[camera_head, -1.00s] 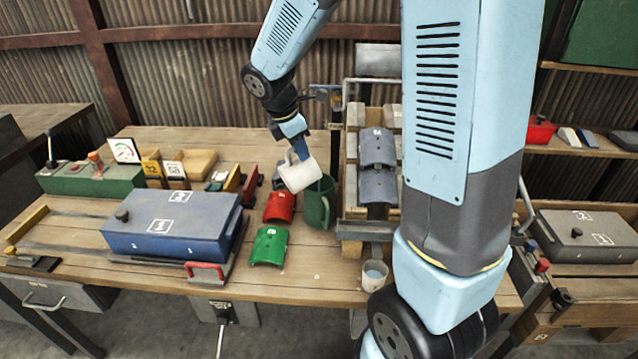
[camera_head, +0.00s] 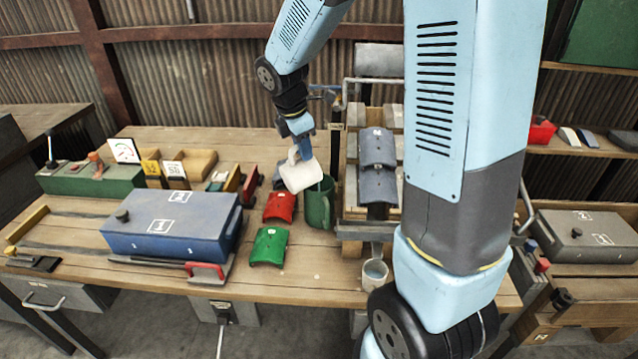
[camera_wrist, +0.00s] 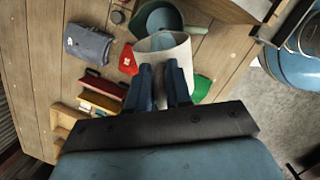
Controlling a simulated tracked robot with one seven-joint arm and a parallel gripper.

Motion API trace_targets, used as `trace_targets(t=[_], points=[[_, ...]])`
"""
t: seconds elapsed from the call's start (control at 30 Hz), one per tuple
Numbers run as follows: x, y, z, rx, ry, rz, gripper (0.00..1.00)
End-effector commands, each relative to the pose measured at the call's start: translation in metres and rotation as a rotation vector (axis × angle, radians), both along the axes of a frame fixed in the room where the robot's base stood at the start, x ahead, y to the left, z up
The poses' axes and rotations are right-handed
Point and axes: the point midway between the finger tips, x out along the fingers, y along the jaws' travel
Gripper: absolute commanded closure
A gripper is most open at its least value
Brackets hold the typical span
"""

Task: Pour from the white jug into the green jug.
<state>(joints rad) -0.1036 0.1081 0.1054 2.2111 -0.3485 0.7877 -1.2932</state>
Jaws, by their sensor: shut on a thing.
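The white jug (camera_head: 300,176) is held tilted above the bench, its mouth leaning toward the green jug. The green jug (camera_head: 319,205) stands upright on the bench, just right of and below the white jug. My gripper (camera_head: 301,146) is shut on the white jug from above. In the wrist view the two blue fingers (camera_wrist: 159,88) close on the white jug (camera_wrist: 166,52), and the green jug (camera_wrist: 158,18) shows beyond it, partly covered. I cannot see any liquid passing between them.
A red curved piece (camera_head: 280,207) and a green curved piece (camera_head: 269,247) lie left of the green jug. A wooden rack (camera_head: 351,190) with grey curved pieces stands close on the right. A grey cup (camera_head: 375,273) stands at the front edge. A blue case (camera_head: 170,226) lies left.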

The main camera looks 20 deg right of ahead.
Motion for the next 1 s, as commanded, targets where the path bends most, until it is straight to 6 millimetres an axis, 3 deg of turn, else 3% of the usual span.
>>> trace_targets(t=[1.0], points=[[0.004, -0.01, -0.006, 0.097, 0.036, -0.001, 1.0]])
